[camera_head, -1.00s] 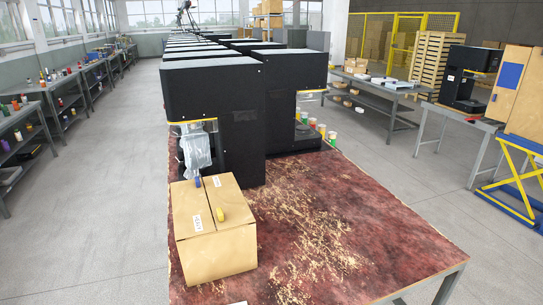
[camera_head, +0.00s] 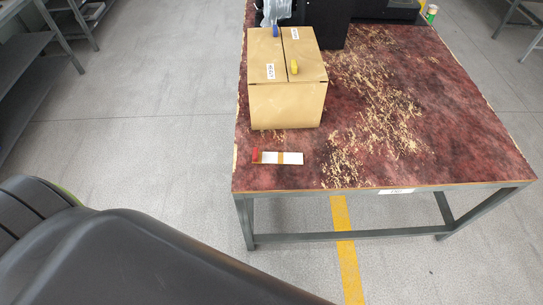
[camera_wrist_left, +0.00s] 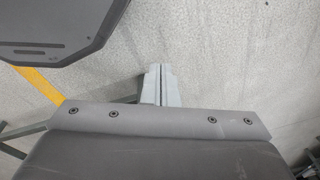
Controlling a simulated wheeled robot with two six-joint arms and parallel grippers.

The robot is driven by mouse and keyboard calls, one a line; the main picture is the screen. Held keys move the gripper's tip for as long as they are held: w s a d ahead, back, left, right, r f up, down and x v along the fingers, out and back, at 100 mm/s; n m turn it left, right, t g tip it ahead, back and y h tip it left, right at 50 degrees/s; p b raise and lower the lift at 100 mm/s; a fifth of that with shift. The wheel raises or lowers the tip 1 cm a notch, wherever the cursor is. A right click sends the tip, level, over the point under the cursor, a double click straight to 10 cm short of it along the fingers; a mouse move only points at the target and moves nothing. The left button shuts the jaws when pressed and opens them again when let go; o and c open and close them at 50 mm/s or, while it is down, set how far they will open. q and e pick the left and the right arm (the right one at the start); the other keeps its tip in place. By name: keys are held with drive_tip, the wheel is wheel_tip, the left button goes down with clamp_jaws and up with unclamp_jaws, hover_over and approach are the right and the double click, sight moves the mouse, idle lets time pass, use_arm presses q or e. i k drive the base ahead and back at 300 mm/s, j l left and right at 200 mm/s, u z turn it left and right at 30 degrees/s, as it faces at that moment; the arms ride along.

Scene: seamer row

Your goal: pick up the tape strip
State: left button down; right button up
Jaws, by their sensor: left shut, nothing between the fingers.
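The tape strip (camera_head: 281,157) looks like a short white strip with an orange band across it and a red piece at its left end. It lies flat on the worn red table (camera_head: 430,130), near the front left edge. My left gripper (camera_wrist_left: 158,68) shows only in the left wrist view. Its two grey fingers are together with nothing between them, over the grey floor. The strip is not in that view, so the gripper is apart from it. My right gripper is in neither view.
A cardboard box (camera_head: 287,103) with a yellow object (camera_head: 294,67) and a blue object (camera_head: 276,31) on it stands just behind the strip. Black machines (camera_head: 322,22) stand behind it. The table top right of the strip is clear. A yellow line (camera_head: 345,245) runs along the floor.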

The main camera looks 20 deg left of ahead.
sight(259, 158)
drive_tip(key=i+l+u, duration=0.15)
drive_tip(key=u, duration=0.25)
drive_tip(key=i+l+u, duration=0.1)
drive_tip(key=u, duration=0.3)
drive_tip(key=l+u, duration=0.25)
drive_tip(key=u, duration=0.15)
drive_tip(key=i, duration=0.05)
